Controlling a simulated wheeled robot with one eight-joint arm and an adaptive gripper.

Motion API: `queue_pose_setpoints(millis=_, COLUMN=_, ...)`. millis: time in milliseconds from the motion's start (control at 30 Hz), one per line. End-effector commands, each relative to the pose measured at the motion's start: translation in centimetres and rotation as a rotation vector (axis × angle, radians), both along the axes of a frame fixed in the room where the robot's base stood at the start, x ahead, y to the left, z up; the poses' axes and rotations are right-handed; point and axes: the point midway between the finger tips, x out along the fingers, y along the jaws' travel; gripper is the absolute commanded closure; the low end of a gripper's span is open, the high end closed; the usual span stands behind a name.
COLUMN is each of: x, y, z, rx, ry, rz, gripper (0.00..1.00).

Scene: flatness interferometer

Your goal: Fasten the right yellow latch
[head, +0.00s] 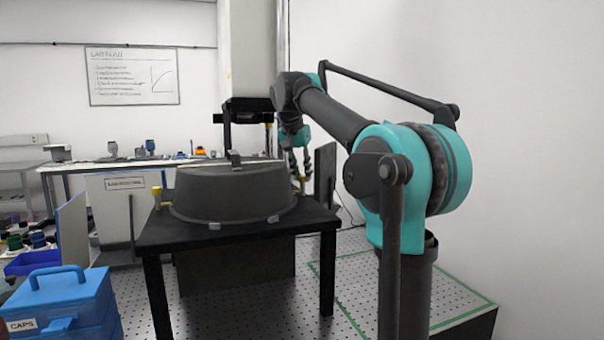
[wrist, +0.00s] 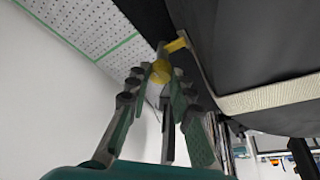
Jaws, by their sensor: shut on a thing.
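The right yellow latch (head: 299,186) stands at the right side of the dark round tub-like housing (head: 232,194) on the black table. In the wrist view its round yellow end (wrist: 160,72) sits between the fingertips, and a yellow arm (wrist: 177,45) runs near the housing's dark wall. My gripper (head: 300,165) comes down from above at the housing's right side. In the wrist view my gripper (wrist: 161,77) is shut on the latch's round end. The fingers partly hide the latch. A left yellow latch (head: 157,196) stands at the housing's left side.
The black table (head: 160,236) carries the housing. A tall light column (head: 252,50) rises behind it. A dark upright panel (head: 325,172) stands close to the right of my gripper. Blue cases (head: 65,300) are at the front left. Perforated floor (head: 400,275) lies to the right.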

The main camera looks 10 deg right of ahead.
Motion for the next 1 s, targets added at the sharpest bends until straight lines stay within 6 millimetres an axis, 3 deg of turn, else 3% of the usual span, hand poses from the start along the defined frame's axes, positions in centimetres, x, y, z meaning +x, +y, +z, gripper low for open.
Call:
queue_pose_setpoints(millis=267, x=0.0, y=0.0, z=0.0, rx=0.001, ry=0.001, rz=-0.001, gripper=1.00)
queue_pose_setpoints(millis=300, x=0.0, y=0.0, z=0.0, rx=0.001, ry=0.001, rz=0.000, gripper=0.75)
queue_pose_setpoints(millis=433, x=0.0, y=0.0, z=0.0, rx=0.001, ry=0.001, rz=0.000, gripper=0.59)
queue_pose_setpoints(millis=767, x=0.0, y=0.0, z=0.1, rx=0.000, ry=0.000, rz=0.000, gripper=0.58)
queue_pose_setpoints(millis=1000, x=-1.0, y=0.7, z=2.9, rx=0.000, ry=0.000, rz=0.001, gripper=0.58)
